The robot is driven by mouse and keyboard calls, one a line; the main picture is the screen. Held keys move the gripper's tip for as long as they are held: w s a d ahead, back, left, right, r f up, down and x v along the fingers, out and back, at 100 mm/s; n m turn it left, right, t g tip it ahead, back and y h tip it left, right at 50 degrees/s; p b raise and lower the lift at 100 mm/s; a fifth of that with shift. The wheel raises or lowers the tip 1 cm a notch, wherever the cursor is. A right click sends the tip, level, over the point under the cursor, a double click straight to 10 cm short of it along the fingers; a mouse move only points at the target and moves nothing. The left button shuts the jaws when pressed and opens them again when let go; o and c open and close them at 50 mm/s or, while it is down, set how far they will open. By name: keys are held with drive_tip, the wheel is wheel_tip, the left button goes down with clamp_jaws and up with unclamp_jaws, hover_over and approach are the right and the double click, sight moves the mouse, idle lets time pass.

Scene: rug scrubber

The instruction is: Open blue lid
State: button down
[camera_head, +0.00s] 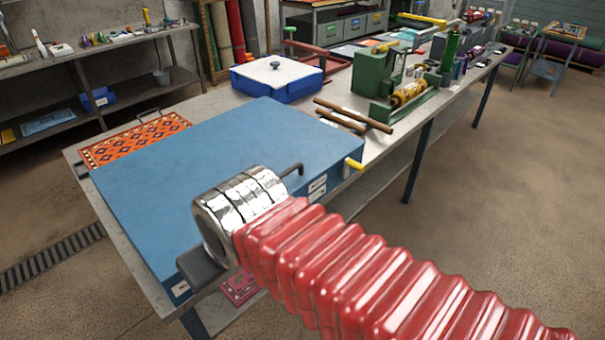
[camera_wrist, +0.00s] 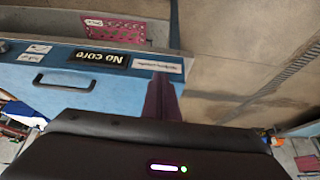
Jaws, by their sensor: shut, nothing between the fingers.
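The large flat blue lid (camera_head: 240,140) lies closed on the blue box at the near end of the workbench. A black handle (camera_wrist: 65,80) on the box's blue front shows in the wrist view; one bent black end of it shows beyond my wrist in the head view. My gripper (camera_wrist: 162,98) is shut and empty, its dark purple fingers pointing at the front near a white label. In the head view, my silver wrist and red sleeve cover the middle of the box's front, and the fingertips are hidden. Contact cannot be told.
An orange patterned rug (camera_head: 135,140) lies behind the lid at the left. A blue and white box (camera_head: 277,78), wooden rods (camera_head: 353,114) and a green machine (camera_head: 400,90) stand farther along the bench (camera_head: 215,98). The floor at the right is clear.

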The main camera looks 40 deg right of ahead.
idle(0.3)
drive_tip(key=w+d+f+m+t+y, duration=0.1)
drive_tip(key=w+d+f+m+y, duration=0.4)
drive_tip(key=m, duration=0.6)
drive_tip(key=w+d+m+t, duration=0.1)
drive_tip(key=w+d+m, duration=0.2)
drive_tip(key=d+m, duration=0.6)
drive_tip(key=s+d+m+t+h, duration=0.1)
drive_tip(key=d+m+t+h, duration=0.1)
drive_tip(key=d+m, duration=0.6)
drive_tip(key=s+d+f+m+t+h, duration=0.1)
drive_tip(key=d+m+t, duration=0.3)
drive_tip(key=d, duration=0.9)
drive_tip(key=s+m+h, duration=0.1)
drive_tip(key=m, duration=0.2)
drive_tip(key=shift+d+m+h, duration=0.2)
drive_tip(key=shift+m+h, duration=0.2)
